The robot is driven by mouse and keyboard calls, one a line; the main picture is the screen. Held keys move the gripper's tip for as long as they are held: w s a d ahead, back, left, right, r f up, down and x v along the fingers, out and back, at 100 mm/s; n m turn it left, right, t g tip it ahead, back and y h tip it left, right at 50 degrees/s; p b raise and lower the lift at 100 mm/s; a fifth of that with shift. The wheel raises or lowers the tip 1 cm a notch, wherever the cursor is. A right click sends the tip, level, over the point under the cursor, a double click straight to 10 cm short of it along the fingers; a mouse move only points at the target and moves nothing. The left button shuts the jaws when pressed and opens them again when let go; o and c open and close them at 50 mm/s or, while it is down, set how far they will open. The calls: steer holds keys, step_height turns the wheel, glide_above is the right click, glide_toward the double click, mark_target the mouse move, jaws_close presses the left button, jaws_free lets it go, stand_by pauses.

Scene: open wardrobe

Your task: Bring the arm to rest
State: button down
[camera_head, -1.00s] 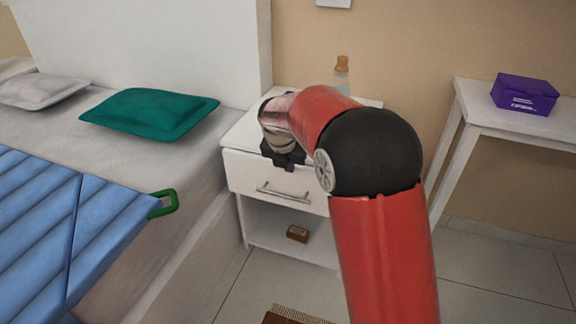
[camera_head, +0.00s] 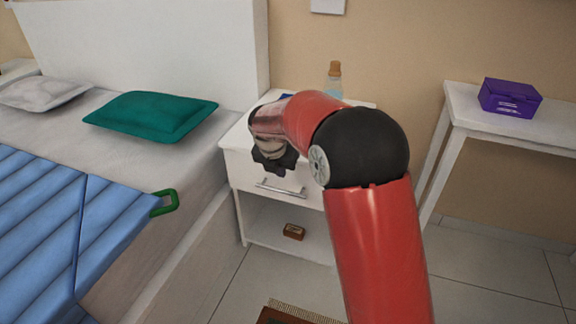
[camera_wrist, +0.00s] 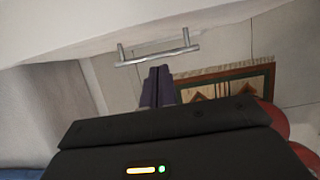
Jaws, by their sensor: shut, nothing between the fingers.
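My gripper (camera_head: 277,164) hangs in front of the white nightstand's drawer front in the head view, at the end of my bent red and black arm. In the wrist view its two purple-grey fingers (camera_wrist: 157,87) are shut together with nothing between them. The drawer's metal handle (camera_wrist: 158,54) lies just beyond the fingertips in that view; whether they touch I cannot tell. The nightstand (camera_head: 235,160) has its drawer shut, and my arm hides part of its top.
A bottle with a cork-coloured cap (camera_head: 334,78) stands on the nightstand, and a small brown box (camera_head: 294,231) lies on its lower shelf. The bed with a green pillow (camera_head: 152,115) is at left. A side table (camera_head: 480,125) with a purple box (camera_head: 510,97) is at right. A fringed rug (camera_wrist: 225,84) lies on the floor.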

steer(key=v, duration=0.9)
steer(key=s+d+r+m, duration=0.6)
steer(key=s+d+m, duration=0.2)
steer(key=m, duration=0.1)
steer(key=s+d+f+m, duration=0.1)
steer(key=s+d+m, duration=0.4)
steer(key=s+m, duration=0.6)
steer(key=s+d+f+m+t+y, duration=0.1)
steer(key=s+d+m, duration=0.4)
steer(key=s+m, duration=0.6)
steer(key=shift+s+f+m+t+y, duration=0.3)
steer(key=shift+s+f+m, duration=0.1)
steer(key=shift+s, duration=0.5)
